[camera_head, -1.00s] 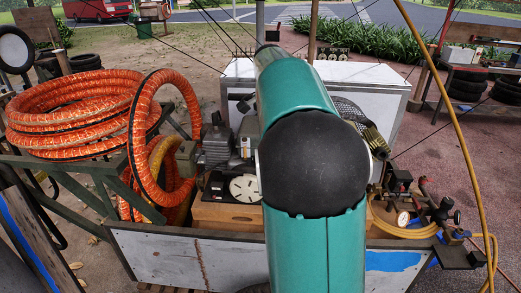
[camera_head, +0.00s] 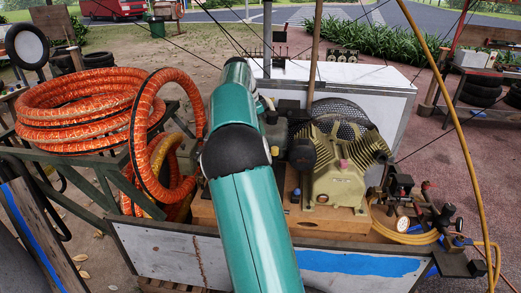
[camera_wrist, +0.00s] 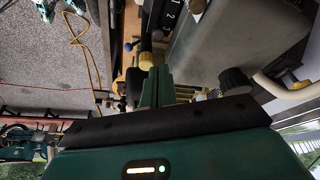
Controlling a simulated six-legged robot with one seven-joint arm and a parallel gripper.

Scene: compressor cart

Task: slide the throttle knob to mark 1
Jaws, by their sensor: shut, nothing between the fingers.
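In the wrist view a black plate with white marks (camera_wrist: 171,12), with 1 and 2 readable, is at the top centre. A small dark knob (camera_wrist: 158,35) lies just below it; I cannot tell for certain that it is the throttle knob. My gripper (camera_wrist: 154,76) points up the picture with its green fingers shut and nothing between them. The fingertips appear below the plate and the dark knob in the picture; the depth between them is unclear. In the head view my arm hides the gripper, and the marks cannot be read.
The wrist view shows a grey casing (camera_wrist: 235,40) at right and a black ribbed knob (camera_wrist: 235,81) close by. In the head view the compressor (camera_head: 338,165) stands on the cart, orange hoses (camera_head: 75,115) lie at left, and a yellow hose (camera_head: 455,110) crosses at right.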

